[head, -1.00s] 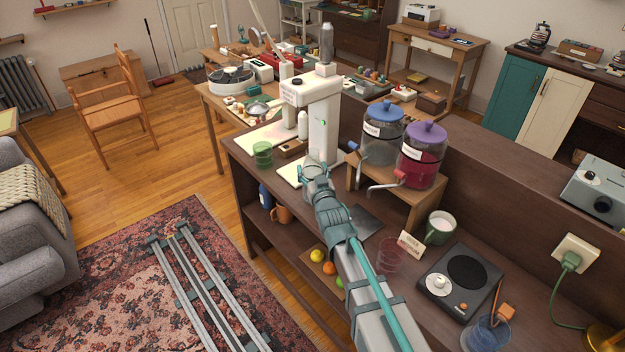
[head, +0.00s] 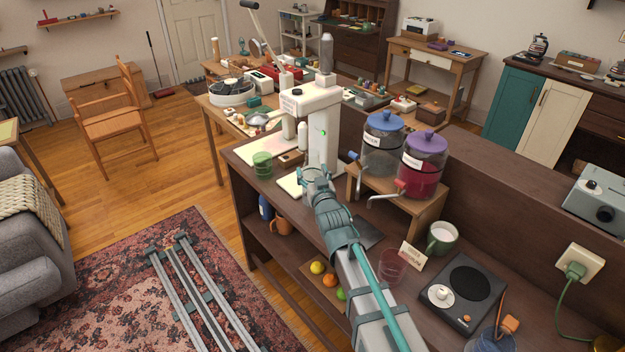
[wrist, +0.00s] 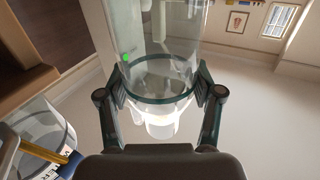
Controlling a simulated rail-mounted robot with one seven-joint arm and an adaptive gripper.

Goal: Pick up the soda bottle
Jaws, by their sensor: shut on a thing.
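A clear soda bottle (wrist: 170,60) stands between the fingers of my gripper (wrist: 160,92) in the wrist view. A dark green ring shows around the glass at finger height. My gripper is shut on the bottle. In the head view, my gripper (head: 316,178) is at the front of the white soda machine (head: 324,140), low down near its base. Only a small part of the bottle shows there, and the fingers and arm hide the rest. I cannot tell whether its bottom touches the surface.
Two drink dispensers (head: 420,172) stand on a wooden riser (head: 398,205) just right of my gripper. A green glass (head: 262,164) stands at the left. A clear cup (head: 391,268), a green mug (head: 441,237) and a hot plate (head: 463,288) are nearer.

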